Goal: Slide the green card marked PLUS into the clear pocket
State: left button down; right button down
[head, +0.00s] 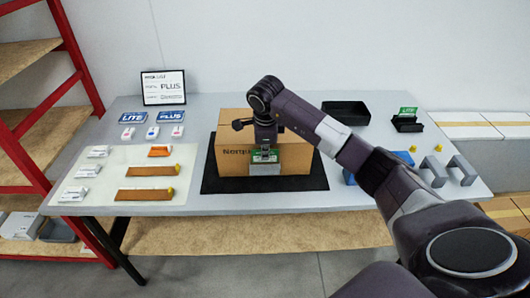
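My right gripper (265,157) reaches down in front of the cardboard box (232,150) and appears shut on a green card (266,169), upright against the box's front. The print on this card is too small to read. Another green card (408,112) stands in a black holder (407,125) at the back right. My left gripper is not in view.
The box stands on a black mat (312,180). At left are blue LITE (132,117) and PLUS (171,117) cards, small parts and brown strips (150,171) on a pale mat. A black tray (346,112), yellow pieces and grey brackets (462,170) lie at right.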

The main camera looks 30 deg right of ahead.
jog(key=shift+b+x, duration=0.8)
jog(key=shift+x, duration=0.25)
dwell(0.6)
jog(key=shift+s+a, duration=0.1)
jog(key=shift+s, duration=0.05)
jog(key=c, duration=2.1)
grip_release()
jog(key=shift+s, duration=0.1)
jog(key=shift+r, duration=0.1)
jog(key=shift+r+p, duration=0.7)
jog(key=shift+r, duration=0.05)
jog(key=shift+p+v, duration=1.8)
jog(key=shift+v, duration=0.85)
jog(key=shift+s+a+f, duration=0.1)
